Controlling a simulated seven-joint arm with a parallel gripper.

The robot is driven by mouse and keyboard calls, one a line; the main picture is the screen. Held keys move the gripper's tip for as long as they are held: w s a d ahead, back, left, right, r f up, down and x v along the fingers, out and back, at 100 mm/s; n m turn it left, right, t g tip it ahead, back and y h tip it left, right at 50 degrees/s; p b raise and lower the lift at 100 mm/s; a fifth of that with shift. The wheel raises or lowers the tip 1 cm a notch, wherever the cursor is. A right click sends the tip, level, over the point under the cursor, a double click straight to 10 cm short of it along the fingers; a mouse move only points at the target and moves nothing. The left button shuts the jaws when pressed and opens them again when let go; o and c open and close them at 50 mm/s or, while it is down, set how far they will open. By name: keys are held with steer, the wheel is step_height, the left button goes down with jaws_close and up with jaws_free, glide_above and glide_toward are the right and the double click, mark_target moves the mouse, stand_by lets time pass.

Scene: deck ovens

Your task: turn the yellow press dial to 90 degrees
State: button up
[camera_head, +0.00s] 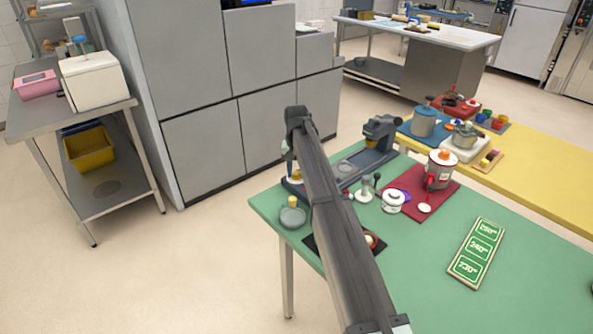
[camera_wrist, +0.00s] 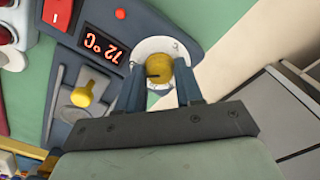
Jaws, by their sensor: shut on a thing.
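The yellow press dial (camera_wrist: 159,65) sits on a round white plate (camera_wrist: 157,46) at the end of a blue-grey panel in the wrist view. A short dark mark on the dial points roughly left in the picture. My gripper (camera_wrist: 158,82) has one finger on each side of the dial and is shut on it. A display (camera_wrist: 102,48) beside the dial reads 72 °C.
On the green table (camera_head: 420,270) are a red mat (camera_head: 443,200) with a red-and-white pot, a white lidded pot (camera_head: 393,201), a grey dish (camera_head: 292,218) and a green number board (camera_head: 477,253). The table's right front is clear.

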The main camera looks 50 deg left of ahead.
mark_target(296, 173)
steer(key=shift+m, duration=0.4)
steer(key=o, duration=1)
steer(key=shift+r, duration=0.1)
step_height(296, 173, up, 14)
steer(key=shift+f, duration=0.2)
